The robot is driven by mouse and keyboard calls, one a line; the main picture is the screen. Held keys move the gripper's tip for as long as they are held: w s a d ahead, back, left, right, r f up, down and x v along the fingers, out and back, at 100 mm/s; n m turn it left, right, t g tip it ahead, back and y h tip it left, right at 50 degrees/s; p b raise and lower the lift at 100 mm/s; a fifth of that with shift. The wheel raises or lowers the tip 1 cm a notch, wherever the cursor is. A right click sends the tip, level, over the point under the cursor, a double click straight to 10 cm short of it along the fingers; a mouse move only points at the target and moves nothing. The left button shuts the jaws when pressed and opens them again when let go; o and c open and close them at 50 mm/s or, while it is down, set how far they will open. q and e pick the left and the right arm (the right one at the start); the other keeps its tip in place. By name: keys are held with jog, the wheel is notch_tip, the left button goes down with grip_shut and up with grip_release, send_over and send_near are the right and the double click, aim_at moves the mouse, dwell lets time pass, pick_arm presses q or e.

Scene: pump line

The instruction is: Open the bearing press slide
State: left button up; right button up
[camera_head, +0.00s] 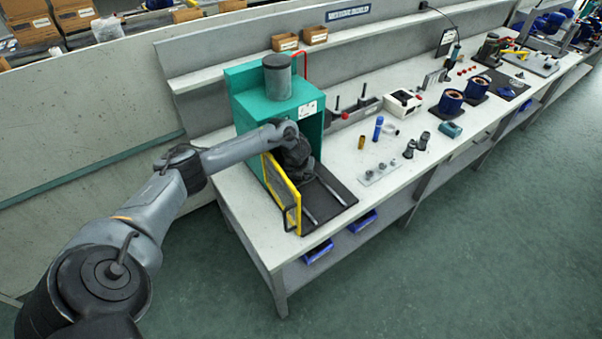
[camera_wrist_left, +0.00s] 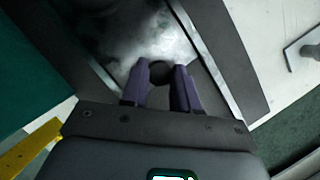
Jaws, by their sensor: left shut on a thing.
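The bearing press is a green frame (camera_head: 246,112) with a grey cylinder (camera_head: 278,77) on top, at the left end of the bench in the head view. A yellow-framed guard (camera_head: 284,196) stands at its front left. A dark base plate (camera_head: 330,207) with two light rails runs out from its front. My left wrist covers the press opening, and its fingers are hidden there. In the left wrist view, my left gripper (camera_wrist_left: 160,80) is shut on a dark round knob (camera_wrist_left: 160,71) above a shiny metal slide surface (camera_wrist_left: 145,35) between the rails. My right gripper is out of view.
Right of the press, a red-handled fixture (camera_head: 356,111), a white box (camera_head: 403,103), a blue bottle (camera_head: 378,129) and small grey parts stand on the bench. Blue bins (camera_head: 318,252) sit below the bench. Open floor lies in front.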

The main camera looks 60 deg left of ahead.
pick_arm(q)
grip_shut()
jog(key=shift+d+r, duration=0.1)
jog(key=shift+d+r+p, duration=0.1)
jog(key=shift+d+p, duration=0.45)
jog(key=d+p, duration=0.2)
jog(key=d, duration=0.3)
jog(key=d+p, duration=0.3)
jog(key=d, duration=0.2)
jog(key=w+d+p, duration=0.1)
jog(key=d+p, duration=0.1)
jog(key=d, duration=0.4)
jog(key=shift+w, duration=0.1)
jog(key=shift+d+p, duration=0.45)
jog(key=shift+d, duration=0.4)
jog(key=shift+f, duration=0.2)
jog(key=o, duration=0.9)
grip_release()
